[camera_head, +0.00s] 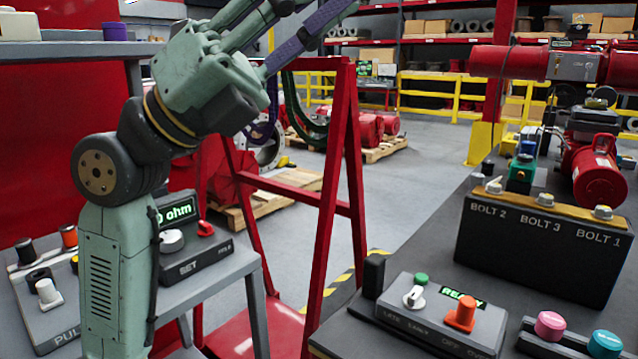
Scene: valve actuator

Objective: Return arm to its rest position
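My arm stands at the left, pale green with dark joints. It rises to a bent wrist, and my gripper (290,22) points up and to the right at the top edge. Green finger links and a long purple bar show there, partly cut off by the frame. No object is seen held in it, but the fingertips are not clear enough to tell open from shut. The gripper is in the air, apart in the picture from the control boxes below.
A red frame (354,170) stands just right of my arm. An ohm-display box (195,262) sits behind my forearm on a grey bench. At right, a dark table holds a READY panel (440,318), a bolt box (540,245) and a red valve actuator (600,178).

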